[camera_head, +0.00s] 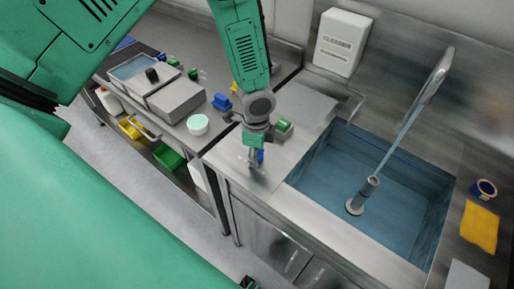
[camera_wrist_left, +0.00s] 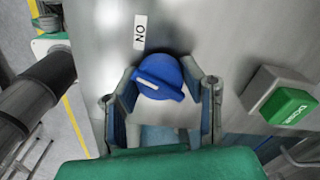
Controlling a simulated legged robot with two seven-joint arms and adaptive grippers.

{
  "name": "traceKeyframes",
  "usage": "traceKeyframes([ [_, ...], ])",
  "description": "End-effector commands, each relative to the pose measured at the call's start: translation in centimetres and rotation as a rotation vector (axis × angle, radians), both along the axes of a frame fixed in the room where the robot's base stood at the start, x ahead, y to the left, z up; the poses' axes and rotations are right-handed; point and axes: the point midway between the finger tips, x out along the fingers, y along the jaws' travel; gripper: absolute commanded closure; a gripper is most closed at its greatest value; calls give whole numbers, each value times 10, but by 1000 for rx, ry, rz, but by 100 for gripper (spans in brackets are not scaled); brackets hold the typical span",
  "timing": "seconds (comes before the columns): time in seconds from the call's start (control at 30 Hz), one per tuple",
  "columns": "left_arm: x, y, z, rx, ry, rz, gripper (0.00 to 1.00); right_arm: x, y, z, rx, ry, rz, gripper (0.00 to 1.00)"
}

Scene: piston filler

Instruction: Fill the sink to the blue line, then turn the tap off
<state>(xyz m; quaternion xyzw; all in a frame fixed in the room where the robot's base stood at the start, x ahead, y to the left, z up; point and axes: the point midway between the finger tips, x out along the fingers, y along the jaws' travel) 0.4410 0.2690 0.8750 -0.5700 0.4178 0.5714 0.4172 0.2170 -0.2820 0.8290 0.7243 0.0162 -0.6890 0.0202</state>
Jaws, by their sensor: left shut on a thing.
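My left gripper (camera_head: 257,160) is at the counter's front left of the sink. In the left wrist view, its two fingers (camera_wrist_left: 162,100) are closed around a blue knob (camera_wrist_left: 158,78) with a white mark, beside an upside-down "ON" label (camera_wrist_left: 140,32). The knob is mostly hidden behind the gripper in the head view. The sink (camera_head: 330,208) holds bluish water (camera_head: 405,200). A stream (camera_head: 400,140) runs from the curved tap (camera_head: 436,75) down to a grey standpipe (camera_head: 364,194). A darker blue band shows along the back wall; I cannot tell the exact level against it. My right gripper is not in view.
A green button on a grey box (camera_wrist_left: 287,104) stands right of the knob. A yellow cloth (camera_head: 480,226) and a blue tape roll (camera_head: 485,189) lie right of the sink. A white dispenser (camera_head: 341,42) hangs behind. Trays and a white tub (camera_head: 198,124) stand on the left counter.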

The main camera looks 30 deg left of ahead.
Motion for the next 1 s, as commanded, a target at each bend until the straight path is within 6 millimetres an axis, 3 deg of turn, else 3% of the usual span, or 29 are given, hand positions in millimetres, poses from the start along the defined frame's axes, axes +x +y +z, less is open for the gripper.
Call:
traceKeyframes([
  [0.5, 2, 1, 2, 0, -5, -337, 93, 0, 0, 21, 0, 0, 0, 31],
  [1.0, 3, 1, 1, 0, -7, -404, 93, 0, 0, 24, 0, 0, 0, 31],
])
